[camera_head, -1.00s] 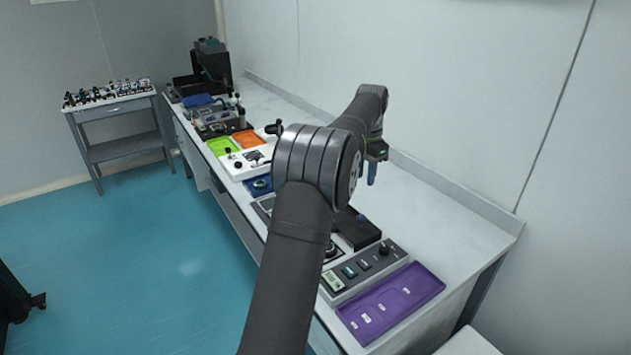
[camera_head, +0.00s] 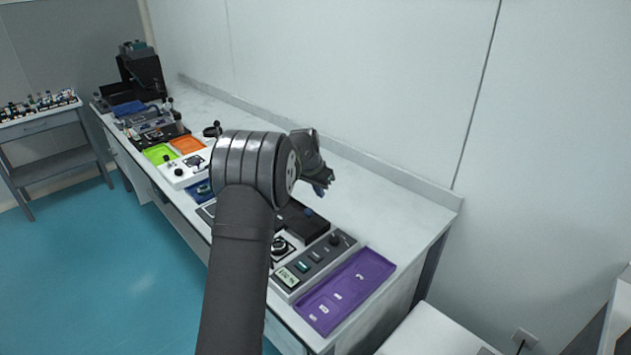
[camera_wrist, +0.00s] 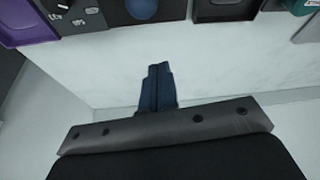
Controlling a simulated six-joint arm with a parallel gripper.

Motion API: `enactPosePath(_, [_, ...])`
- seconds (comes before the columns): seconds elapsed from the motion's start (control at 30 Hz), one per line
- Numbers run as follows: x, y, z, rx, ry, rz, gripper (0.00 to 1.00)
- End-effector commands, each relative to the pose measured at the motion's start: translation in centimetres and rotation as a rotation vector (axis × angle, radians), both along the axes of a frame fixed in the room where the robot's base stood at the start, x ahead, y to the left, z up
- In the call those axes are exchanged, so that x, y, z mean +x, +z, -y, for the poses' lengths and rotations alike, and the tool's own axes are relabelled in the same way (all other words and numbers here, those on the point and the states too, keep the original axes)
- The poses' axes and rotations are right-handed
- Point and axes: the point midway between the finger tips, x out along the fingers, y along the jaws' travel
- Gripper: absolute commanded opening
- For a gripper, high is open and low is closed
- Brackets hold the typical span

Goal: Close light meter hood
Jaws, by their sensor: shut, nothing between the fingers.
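The light meter is a grey panel (camera_head: 312,262) with a lit display and knobs, near the front right of the bench. Beside its left end is a round dark part (camera_head: 281,246) on a pale plate, partly hidden by my arm. A flat black piece (camera_head: 305,223) lies behind that part; it looks like the hood swung back, but I cannot be sure. My gripper (camera_head: 320,190) is above the bench behind the black piece, apart from it. In the wrist view its blue fingers (camera_wrist: 157,80) are together and empty over bare bench.
A purple tray (camera_head: 345,290) lies to the right of the panel. Green (camera_head: 159,154) and orange (camera_head: 187,144) trays and a white device (camera_head: 180,174) stand farther left. The bench strip along the back wall is clear.

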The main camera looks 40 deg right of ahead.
Motion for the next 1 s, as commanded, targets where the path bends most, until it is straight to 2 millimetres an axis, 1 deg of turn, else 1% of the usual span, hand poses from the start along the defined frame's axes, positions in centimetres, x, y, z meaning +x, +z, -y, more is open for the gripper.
enactPosePath(0.03, [0.0, -1.2, 0.4, 0.003, 0.000, -0.002, 0.00])
enactPosePath(0.07, [0.1, -1.8, 0.6, 0.002, 0.000, -0.001, 0.00])
enactPosePath(0.1, [0.1, -1.9, 0.3, 0.000, 0.000, 0.000, 0.00])
enactPosePath(0.2, [-0.1, -1.9, -1.1, -0.001, 0.000, 0.001, 0.00])
enactPosePath(0.4, [-0.5, -2.3, -2.8, 0.000, 0.000, 0.000, 0.00])
enactPosePath(0.57, [-0.6, -2.4, -3.2, -0.001, -0.001, 0.001, 0.00])
enactPosePath(0.87, [-0.6, -2.4, -3.3, -0.001, -0.001, 0.001, 0.00])
enactPosePath(0.93, [-0.6, -2.4, -3.6, 0.000, 0.000, 0.000, 0.00])
enactPosePath(1.0, [-0.6, -2.3, -4.5, -0.001, 0.002, 0.000, 0.00])
